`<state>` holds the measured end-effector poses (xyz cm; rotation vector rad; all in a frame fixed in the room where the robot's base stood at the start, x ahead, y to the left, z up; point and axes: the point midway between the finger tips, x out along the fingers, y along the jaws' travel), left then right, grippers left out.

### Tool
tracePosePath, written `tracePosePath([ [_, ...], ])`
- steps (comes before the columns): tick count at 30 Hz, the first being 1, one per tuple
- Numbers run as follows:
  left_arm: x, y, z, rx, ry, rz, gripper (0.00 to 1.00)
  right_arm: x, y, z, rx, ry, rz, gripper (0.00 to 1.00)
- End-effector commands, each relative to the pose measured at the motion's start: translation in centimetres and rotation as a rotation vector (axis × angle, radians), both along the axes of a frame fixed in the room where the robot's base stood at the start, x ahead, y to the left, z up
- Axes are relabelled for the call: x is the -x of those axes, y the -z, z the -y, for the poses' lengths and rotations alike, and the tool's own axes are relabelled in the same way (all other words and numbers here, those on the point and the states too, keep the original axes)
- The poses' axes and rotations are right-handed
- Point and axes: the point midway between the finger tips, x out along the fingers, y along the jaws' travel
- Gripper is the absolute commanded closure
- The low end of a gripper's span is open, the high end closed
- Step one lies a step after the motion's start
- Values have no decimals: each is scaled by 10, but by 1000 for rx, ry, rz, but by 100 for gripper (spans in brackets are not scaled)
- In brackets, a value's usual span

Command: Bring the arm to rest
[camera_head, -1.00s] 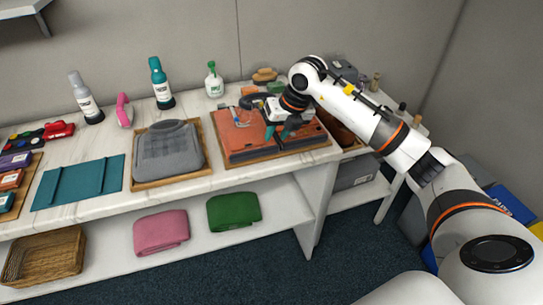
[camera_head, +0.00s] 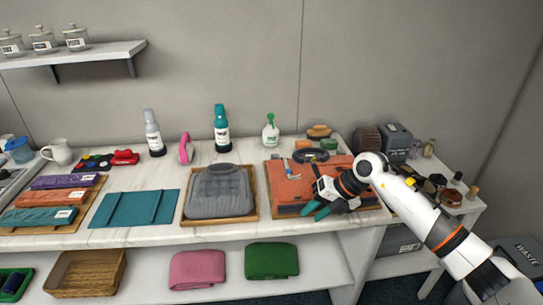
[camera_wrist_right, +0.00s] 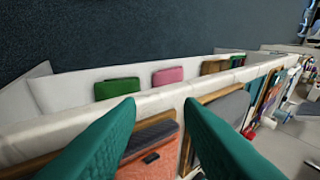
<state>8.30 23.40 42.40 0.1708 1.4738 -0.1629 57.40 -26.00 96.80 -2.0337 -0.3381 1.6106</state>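My right arm comes in from the lower right in the head view. My right gripper (camera_head: 317,211), with green fingers, is over the front part of an orange-brown case (camera_head: 285,178) on a wooden board. In the right wrist view the two fingers (camera_wrist_right: 165,125) are apart with nothing held between them. Part of the case (camera_wrist_right: 155,160) shows below and behind them. My left gripper is in neither view.
A grey folded bag (camera_head: 218,190) on a tray lies left of the case. A teal mat (camera_head: 135,208) and bottles (camera_head: 222,130) share the marble counter (camera_head: 150,240). Below are a pink cloth (camera_head: 198,269), a green cloth (camera_head: 271,260) and a wicker basket (camera_head: 85,273).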

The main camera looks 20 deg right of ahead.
Motion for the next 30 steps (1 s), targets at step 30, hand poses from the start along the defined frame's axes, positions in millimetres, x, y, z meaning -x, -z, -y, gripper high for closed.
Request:
tracePosePath([
  [30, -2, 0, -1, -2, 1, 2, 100, 246, 470, 6, -834, 2033, -482, 66],
])
